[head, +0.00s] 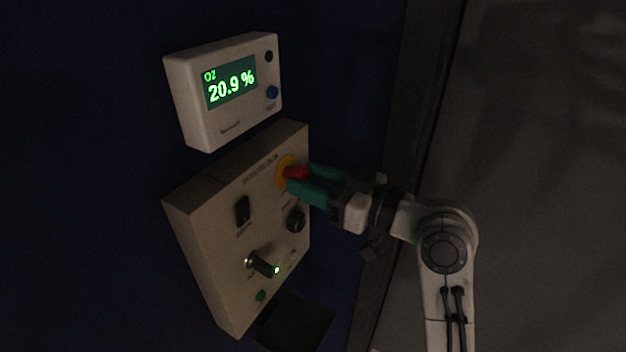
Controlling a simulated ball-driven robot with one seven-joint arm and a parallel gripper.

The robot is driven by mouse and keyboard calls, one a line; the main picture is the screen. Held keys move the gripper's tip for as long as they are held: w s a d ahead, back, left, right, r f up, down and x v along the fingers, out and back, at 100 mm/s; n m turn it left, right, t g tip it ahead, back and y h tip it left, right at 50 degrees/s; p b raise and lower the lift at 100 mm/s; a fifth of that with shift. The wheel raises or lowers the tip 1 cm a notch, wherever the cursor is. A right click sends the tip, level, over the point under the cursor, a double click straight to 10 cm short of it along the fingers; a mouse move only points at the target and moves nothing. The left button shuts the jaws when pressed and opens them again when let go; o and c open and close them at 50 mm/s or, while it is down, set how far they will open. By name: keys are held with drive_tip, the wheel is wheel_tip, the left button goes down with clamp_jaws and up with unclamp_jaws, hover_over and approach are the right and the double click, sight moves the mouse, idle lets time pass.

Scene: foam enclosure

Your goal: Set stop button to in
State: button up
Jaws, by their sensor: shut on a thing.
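The stop button is a red knob (296,173) on a yellow round plate (282,170), at the upper right of the beige control panel (225,205). My gripper (305,183) reaches in from the right with its two teal fingers on either side of the red knob, shut on it. The fingers hide part of the knob and of the yellow plate. I cannot tell from this view whether the button is pushed in or out.
The panel also carries a black rocker switch (242,210), a dark round knob (296,220), a lever (262,265) and a green button (261,296). An oxygen meter (198,107) reading 20.9 % hangs above. A dark flat plate (295,322) sits below the panel.

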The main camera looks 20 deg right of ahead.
clamp_jaws()
drive_tip(key=shift+b+x, duration=0.45)
drive_tip(key=shift+x, duration=0.4)
drive_tip(key=o, duration=0.8)
unclamp_jaws()
drive_tip(key=b+v, duration=0.2)
drive_tip(key=v, duration=0.8)
drive_tip(key=shift+s+d+b, duration=0.25)
drive_tip(key=shift+s+b, duration=0.05)
